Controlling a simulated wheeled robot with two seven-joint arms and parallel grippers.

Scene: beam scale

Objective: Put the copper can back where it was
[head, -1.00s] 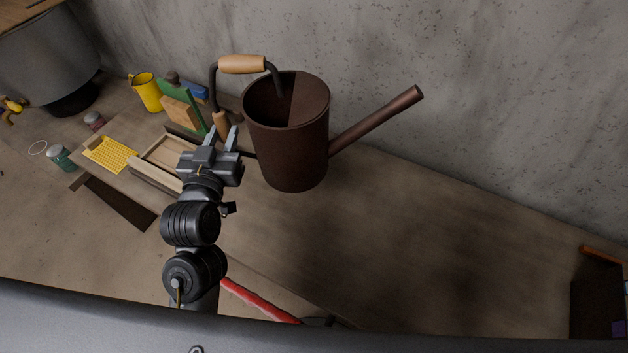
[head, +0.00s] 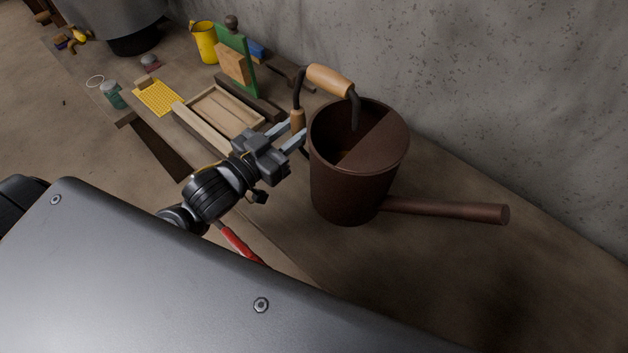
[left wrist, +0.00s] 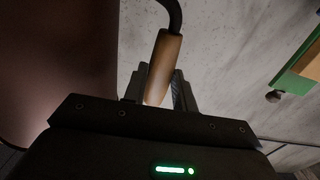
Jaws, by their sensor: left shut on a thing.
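The copper can (head: 350,185) is a dark brown watering can at the middle of the head view, with an open top. Its spout (head: 450,209) points right. A curved black handle with a wooden grip (head: 330,80) arches over the top. My left gripper (head: 294,140) is left of the can, shut on the lower wooden grip (head: 298,121) of its handle. In the left wrist view this grip (left wrist: 166,65) sits between the fingers, and the can's brown side (left wrist: 60,60) fills the left. I cannot tell whether the can's base touches the bench. My right gripper is not in view.
Left of the can on the bench (head: 430,270) are a wooden tray (head: 185,119), a green board (head: 236,50), a yellow mug (head: 205,42), a yellow mesh (head: 158,96) and a teal jar (head: 113,95). A concrete wall (head: 480,80) runs behind. The bench's right side looks clear.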

